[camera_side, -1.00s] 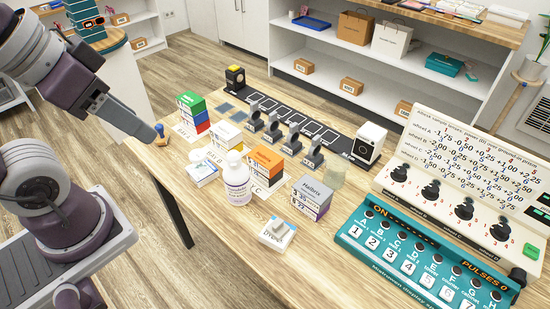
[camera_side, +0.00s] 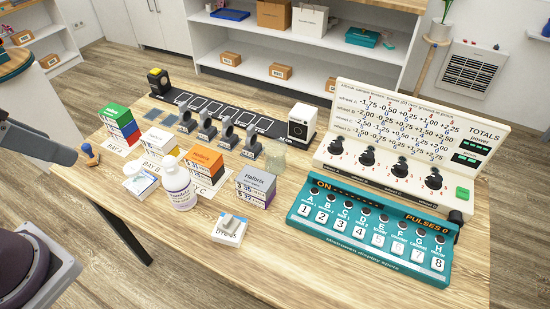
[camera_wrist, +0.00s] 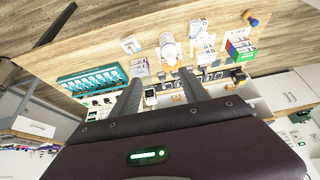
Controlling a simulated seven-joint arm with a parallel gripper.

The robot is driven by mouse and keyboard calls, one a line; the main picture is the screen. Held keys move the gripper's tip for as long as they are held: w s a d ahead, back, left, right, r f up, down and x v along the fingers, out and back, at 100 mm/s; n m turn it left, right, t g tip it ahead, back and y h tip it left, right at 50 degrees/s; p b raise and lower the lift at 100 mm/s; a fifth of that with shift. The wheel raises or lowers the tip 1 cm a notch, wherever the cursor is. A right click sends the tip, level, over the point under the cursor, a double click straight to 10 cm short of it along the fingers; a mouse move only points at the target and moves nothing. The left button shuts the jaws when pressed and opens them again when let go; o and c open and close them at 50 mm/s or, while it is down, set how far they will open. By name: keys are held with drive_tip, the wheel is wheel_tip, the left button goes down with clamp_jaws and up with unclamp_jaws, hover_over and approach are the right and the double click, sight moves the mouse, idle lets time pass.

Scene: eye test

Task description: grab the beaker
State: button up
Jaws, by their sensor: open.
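A small clear glass vessel, which looks like the beaker (camera_side: 275,159), stands on the wooden table, right of the small grey clamps and in front of the white device. It is faint and see-through. I cannot make it out surely in the wrist view. My gripper (camera_side: 68,155) enters at the left edge of the side view, mostly cut off, close to the blue-topped wooden stamp and far left of the beaker. In the wrist view my gripper (camera_wrist: 160,76) shows two dark fingers, apart, with nothing held between them.
A teal button panel (camera_side: 375,240) lies to the right. The table's front middle is mostly bare.

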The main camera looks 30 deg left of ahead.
drive_tip(key=o, duration=0.5)
drive_tip(key=m+t+h, duration=0.3)
drive_tip(key=t, duration=0.4)
hover_over(272, 152)
drive_tip(key=s, duration=1)
drive_tip(key=f, duration=3)
drive_tip(key=shift+d+f, duration=0.1)
drive_tip(key=shift+d, duration=0.15)
drive_tip(key=x, duration=0.4)
drive_tip(key=r+x, duration=0.1)
drive_tip(key=x, duration=0.2)
drive_tip(key=shift+w+a, duration=0.15)
drive_tip(key=shift+w, duration=0.05)
